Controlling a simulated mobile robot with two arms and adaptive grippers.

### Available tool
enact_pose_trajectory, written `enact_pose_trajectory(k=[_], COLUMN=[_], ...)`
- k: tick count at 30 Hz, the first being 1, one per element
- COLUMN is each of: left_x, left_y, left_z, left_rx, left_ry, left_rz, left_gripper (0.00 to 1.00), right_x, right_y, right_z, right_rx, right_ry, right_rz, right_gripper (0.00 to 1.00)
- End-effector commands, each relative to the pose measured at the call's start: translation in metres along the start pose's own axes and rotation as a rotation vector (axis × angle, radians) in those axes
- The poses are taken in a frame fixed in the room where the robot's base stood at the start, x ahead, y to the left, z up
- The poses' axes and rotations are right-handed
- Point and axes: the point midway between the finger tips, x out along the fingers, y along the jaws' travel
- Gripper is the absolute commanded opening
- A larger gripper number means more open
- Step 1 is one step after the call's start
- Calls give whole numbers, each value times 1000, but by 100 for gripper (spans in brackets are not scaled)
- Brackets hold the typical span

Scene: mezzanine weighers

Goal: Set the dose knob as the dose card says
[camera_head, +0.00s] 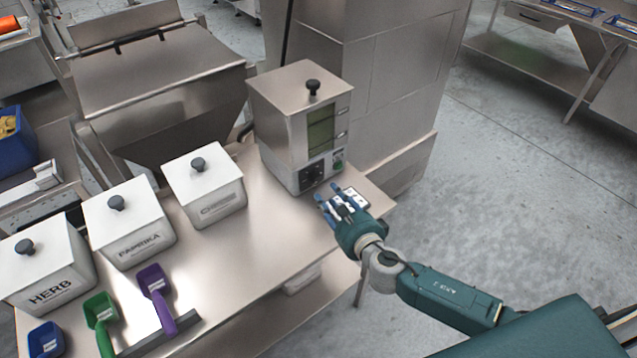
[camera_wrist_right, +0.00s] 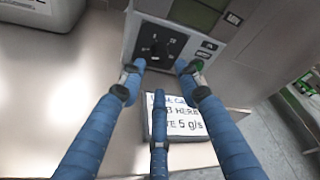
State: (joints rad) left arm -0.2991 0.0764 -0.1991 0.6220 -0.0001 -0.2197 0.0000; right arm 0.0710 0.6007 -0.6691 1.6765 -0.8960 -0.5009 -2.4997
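The grey dosing machine (camera_head: 284,128) stands at the far right end of the steel table. Its black dose knob (camera_wrist_right: 158,48), on a dark dial panel, sits low on the front face; the panel also shows in the head view (camera_head: 312,175). The white dose card (camera_wrist_right: 183,122) lies in front of the machine, partly behind my fingers; I can make out "HERB" and "5 g/s". My right gripper (camera_head: 329,199) is in front of the panel, its blue fingers spread and empty, apart from the knob. My left gripper is not in view.
White lidded bins stand left of the machine, two labelled HERB (camera_head: 50,292) and PAPRIKA (camera_head: 138,244), and a third (camera_head: 222,205). Green (camera_head: 103,310), purple (camera_head: 153,282) and blue (camera_head: 46,338) scoops lie before them. The table (camera_head: 255,255) between scoops and machine is clear.

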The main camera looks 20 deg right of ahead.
Motion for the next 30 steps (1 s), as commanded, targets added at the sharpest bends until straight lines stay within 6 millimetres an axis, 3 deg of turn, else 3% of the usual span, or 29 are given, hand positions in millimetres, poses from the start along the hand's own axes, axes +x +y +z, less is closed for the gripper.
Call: enact_pose_trajectory(k=[6, 12, 25, 26, 30], left_x=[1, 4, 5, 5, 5], left_y=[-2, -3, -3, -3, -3], left_z=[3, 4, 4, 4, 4], left_rx=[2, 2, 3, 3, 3], left_ry=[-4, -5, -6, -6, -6], left_rz=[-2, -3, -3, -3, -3], left_gripper=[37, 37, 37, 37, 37], right_x=[44, 74, 85, 85, 85], right_y=[-1, 0, 0, 0, -1], right_z=[1, 0, 0, 0, 0], right_rx=[5, 6, 5, 5, 5], right_ry=[0, 0, 0, 0, 0], right_rz=[-3, -3, 0, 0, -1], right_gripper=[33, 33, 33, 31, 3])
